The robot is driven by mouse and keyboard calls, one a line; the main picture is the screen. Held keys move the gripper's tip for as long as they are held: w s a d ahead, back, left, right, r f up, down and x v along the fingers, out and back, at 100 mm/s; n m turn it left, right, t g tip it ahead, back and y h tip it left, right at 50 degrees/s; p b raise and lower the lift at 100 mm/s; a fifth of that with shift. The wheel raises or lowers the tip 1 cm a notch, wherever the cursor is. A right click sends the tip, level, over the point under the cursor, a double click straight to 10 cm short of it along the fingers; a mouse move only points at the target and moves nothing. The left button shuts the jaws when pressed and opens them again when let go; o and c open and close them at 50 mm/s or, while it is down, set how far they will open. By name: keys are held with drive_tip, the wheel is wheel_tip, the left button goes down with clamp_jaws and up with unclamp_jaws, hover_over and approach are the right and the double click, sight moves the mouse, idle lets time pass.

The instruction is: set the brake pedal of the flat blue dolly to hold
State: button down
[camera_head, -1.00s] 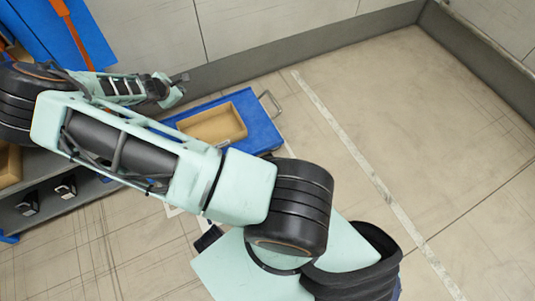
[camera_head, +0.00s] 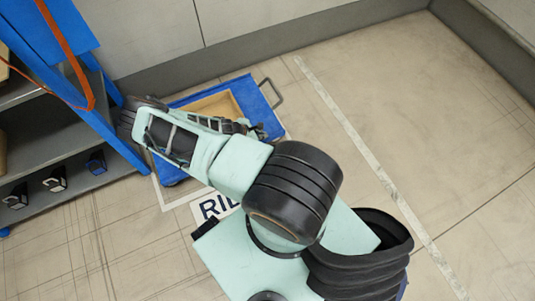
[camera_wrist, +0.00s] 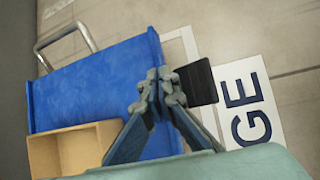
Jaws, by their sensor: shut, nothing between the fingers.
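The flat blue dolly (camera_head: 265,112) stands on the floor near the wall. Its blue deck (camera_wrist: 90,88) fills the left of the wrist view. A black pedal plate (camera_wrist: 198,82) juts from the dolly's edge over the floor there. My gripper (camera_wrist: 160,84) is shut and empty, its fingertips over the deck's edge, just left of the pedal in the picture. I cannot tell whether they touch it. In the head view my gripper (camera_head: 257,131) is over the dolly, and my arm hides the pedal.
A tan open box (camera_head: 222,101) sits on the dolly; its corner shows in the wrist view (camera_wrist: 70,152). The dolly has a metal handle (camera_head: 272,93). A blue-framed shelf rack (camera_head: 125,150) stands at left. Floor at right is clear.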

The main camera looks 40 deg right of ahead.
drive_tip(key=shift+s+a+f+b, duration=0.1)
drive_tip(key=shift+s+f+b, duration=0.4)
drive_tip(key=shift+f+b, duration=0.6)
drive_tip(key=shift+s+a+f+b, duration=0.15)
drive_tip(key=shift+s+f+b, duration=0.4)
drive_tip(key=shift+f, duration=1.1)
drive_tip(key=shift+s+a+f+b, duration=0.1)
drive_tip(key=shift+s+f+b, duration=0.3)
drive_tip(key=shift+f+b, duration=0.75)
drive_tip(key=shift+f, duration=0.25)
drive_tip(key=shift+s+f, duration=0.1)
drive_tip(key=shift+f, duration=0.25)
drive_tip(key=shift+s+a+f+b, duration=0.1)
drive_tip(key=shift+s+f+b, duration=0.25)
drive_tip(key=shift+f, duration=0.35)
drive_tip(key=shift+s+a+f+b, duration=0.1)
drive_tip(key=shift+s+f+b, duration=0.1)
drive_tip(key=shift+f+b, duration=0.35)
drive_tip(key=shift+w+d+r+p, duration=0.1)
drive_tip(key=shift+w+r+p, duration=0.25)
drive_tip(key=shift+r+p, duration=0.4)
drive_tip(key=shift+w+d+r+p, duration=0.1)
drive_tip(key=shift+w+r+p, duration=0.3)
drive_tip(key=shift+r, duration=0.55)
drive_tip(key=shift+r, duration=0.1)
